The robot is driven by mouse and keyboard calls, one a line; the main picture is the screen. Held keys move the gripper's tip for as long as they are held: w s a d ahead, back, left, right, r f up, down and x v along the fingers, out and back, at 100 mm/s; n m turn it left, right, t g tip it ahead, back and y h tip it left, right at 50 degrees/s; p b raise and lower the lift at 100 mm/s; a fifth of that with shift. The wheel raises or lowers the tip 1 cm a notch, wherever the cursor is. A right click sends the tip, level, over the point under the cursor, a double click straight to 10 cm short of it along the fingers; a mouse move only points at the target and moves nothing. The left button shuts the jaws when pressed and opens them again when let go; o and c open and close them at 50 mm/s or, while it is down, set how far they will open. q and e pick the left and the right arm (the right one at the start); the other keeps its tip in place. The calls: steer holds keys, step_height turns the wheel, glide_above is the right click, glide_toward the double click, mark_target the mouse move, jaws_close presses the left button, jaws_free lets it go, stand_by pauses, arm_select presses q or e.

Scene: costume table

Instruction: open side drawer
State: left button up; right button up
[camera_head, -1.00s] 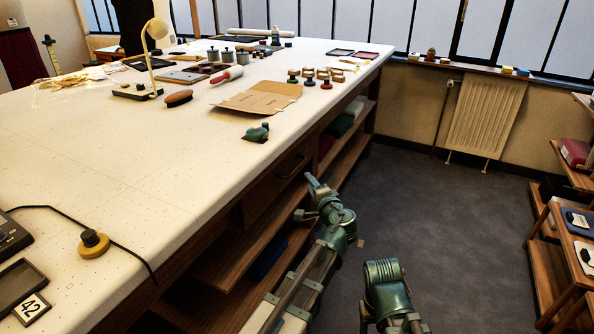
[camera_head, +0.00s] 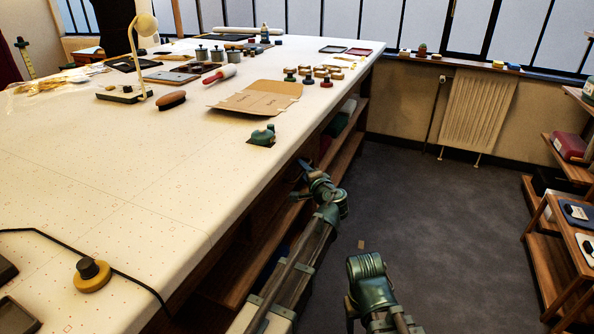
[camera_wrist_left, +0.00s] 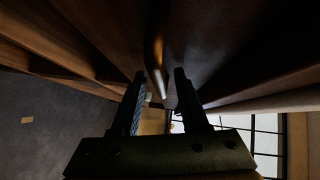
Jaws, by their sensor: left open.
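The side drawer is in the wooden side of the long table, under its top. Its brown wooden front shows in the left wrist view (camera_wrist_left: 215,50). A glinting bar handle (camera_wrist_left: 158,65) stands out from it in that view. My left gripper (camera_wrist_left: 160,74) is open, with its two dark fingers on either side of the handle's near end; I cannot tell whether they touch it. In the head view my left gripper (camera_head: 304,167) is at the table's side just under the top's edge, and it hides the handle there.
Open shelves (camera_head: 262,240) run below the drawer along the table's side. The pale tabletop (camera_head: 120,190) carries a cardboard sheet (camera_head: 258,98) and a green pincushion-like object (camera_head: 262,135) near the edge. A wooden rack (camera_head: 560,215) stands at the right.

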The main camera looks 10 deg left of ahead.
arm_select(q)
jaws_close()
stand_by(1.4)
